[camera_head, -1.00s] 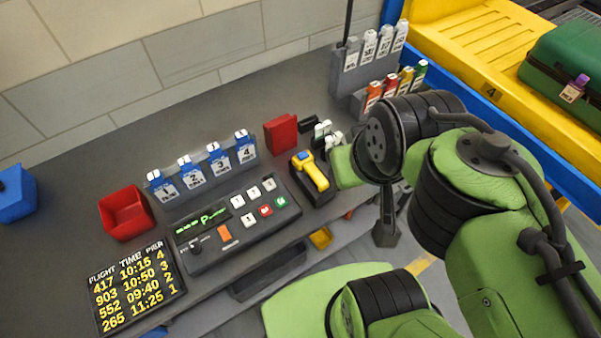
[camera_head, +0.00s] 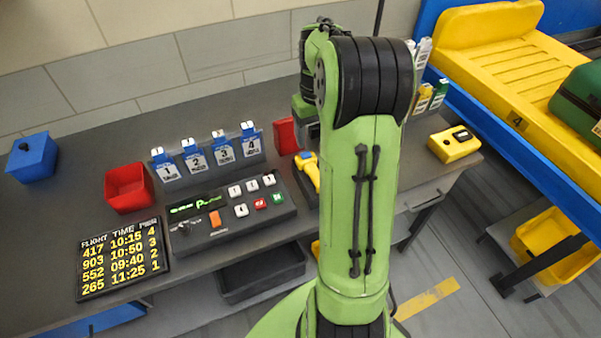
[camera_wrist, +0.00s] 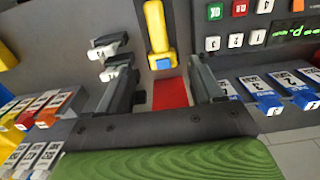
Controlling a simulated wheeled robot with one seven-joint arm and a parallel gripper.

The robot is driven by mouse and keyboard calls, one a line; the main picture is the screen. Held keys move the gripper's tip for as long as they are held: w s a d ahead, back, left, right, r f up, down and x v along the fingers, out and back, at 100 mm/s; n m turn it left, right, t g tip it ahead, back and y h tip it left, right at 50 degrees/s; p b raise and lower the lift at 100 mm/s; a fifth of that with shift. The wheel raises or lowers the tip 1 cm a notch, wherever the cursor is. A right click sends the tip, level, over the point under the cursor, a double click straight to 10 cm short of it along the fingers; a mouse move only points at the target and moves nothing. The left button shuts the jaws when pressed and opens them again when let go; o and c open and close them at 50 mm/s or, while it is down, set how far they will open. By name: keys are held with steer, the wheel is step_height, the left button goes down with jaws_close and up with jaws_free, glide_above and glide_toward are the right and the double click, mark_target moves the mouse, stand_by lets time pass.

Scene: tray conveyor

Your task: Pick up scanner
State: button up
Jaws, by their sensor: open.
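The scanner (camera_head: 309,170), yellow with a blue part, lies in a dark holder on the grey desk, right of the button console. My arm hides part of it in the head view. In the wrist view the scanner (camera_wrist: 156,26) shows at top centre, its blue end towards my gripper. My gripper (camera_wrist: 165,78) is open and empty, with one finger on each side of the picture's middle. The scanner appears beyond the fingertips, roughly in line with the gap. In the head view my gripper is hidden behind my arm.
A red box (camera_head: 286,135) stands behind the scanner and shows between my fingers. The button console (camera_head: 230,213) and numbered tag rack (camera_head: 208,160) are left of it. Black-and-white handled items (camera_wrist: 109,45) stand beside one finger. A yellow device (camera_head: 454,144) sits at the desk's right end.

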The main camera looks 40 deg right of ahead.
step_height(320, 180, down, 14)
steer(key=b, duration=0.3)
steer(key=shift+d+f, duration=0.15)
steer(key=c, duration=1.2)
step_height(320, 180, up, 10)
steer(key=shift+r+p, duration=0.1)
steer(key=shift+p, duration=1.05)
step_height(320, 180, up, 7)
steer(key=p, duration=0.7)
glide_above(314, 170)
steer(key=shift+b, duration=0.3)
